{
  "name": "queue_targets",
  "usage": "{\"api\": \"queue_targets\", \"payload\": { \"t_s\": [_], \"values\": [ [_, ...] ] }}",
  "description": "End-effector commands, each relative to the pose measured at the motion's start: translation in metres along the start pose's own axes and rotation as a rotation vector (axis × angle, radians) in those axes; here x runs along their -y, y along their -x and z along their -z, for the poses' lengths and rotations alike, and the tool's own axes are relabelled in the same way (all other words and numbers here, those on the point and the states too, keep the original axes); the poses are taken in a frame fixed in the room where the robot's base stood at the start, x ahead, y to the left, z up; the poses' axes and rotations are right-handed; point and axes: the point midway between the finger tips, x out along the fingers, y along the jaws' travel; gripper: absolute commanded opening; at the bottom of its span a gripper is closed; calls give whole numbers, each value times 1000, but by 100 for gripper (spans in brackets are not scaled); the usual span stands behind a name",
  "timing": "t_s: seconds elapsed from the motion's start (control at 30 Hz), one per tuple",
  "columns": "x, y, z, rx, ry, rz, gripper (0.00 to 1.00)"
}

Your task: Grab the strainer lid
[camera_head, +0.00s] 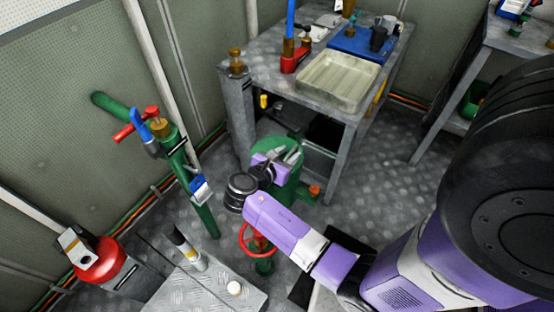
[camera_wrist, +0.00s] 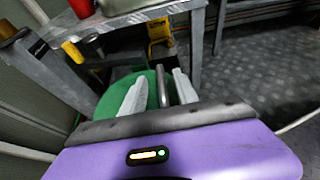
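The strainer lid (camera_head: 266,148) is the round green top of a green cylindrical housing beside the metal table. My gripper (camera_head: 291,153) is at the lid, its light fingers over the right part of the green top. In the wrist view, the lid (camera_wrist: 112,96) lies beyond the purple gripper body, and my gripper (camera_wrist: 158,77) has its two fingers apart. A grey bar handle (camera_wrist: 162,88) shows between the fingers, with visible gaps on both sides. Whether the fingertips touch the lid's surface is not clear. My wrist hides part of the housing.
A metal table (camera_head: 271,86) behind the lid carries a beige tray (camera_head: 338,82) and a blue tray (camera_head: 366,40). A red handwheel (camera_head: 257,240) is below my wrist. Open floor (camera_head: 371,160) lies right.

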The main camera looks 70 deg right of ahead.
Motion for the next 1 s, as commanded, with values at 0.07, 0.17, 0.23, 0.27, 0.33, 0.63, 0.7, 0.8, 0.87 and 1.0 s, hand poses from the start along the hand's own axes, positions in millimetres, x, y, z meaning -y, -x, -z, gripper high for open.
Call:
{"api": "queue_targets", "payload": {
  "t_s": [0.07,0.17,0.23,0.27,0.33,0.63,0.7,0.8,0.87,1.0],
  "values": [
    [2,-13,4,0,-2,4,36],
    [3,-28,4,0,-1,2,36],
    [2,-36,3,0,-1,3,36],
    [2,-39,3,0,-2,2,36],
    [2,-43,2,0,-1,2,36],
    [2,-45,2,-1,-1,-1,28],
    [2,-44,2,-1,-1,-1,15],
    [2,-44,2,-1,-1,-1,0],
    [2,-44,2,-1,-1,-1,0],
    [2,-44,2,-1,-1,-1,0]
  ]
}}
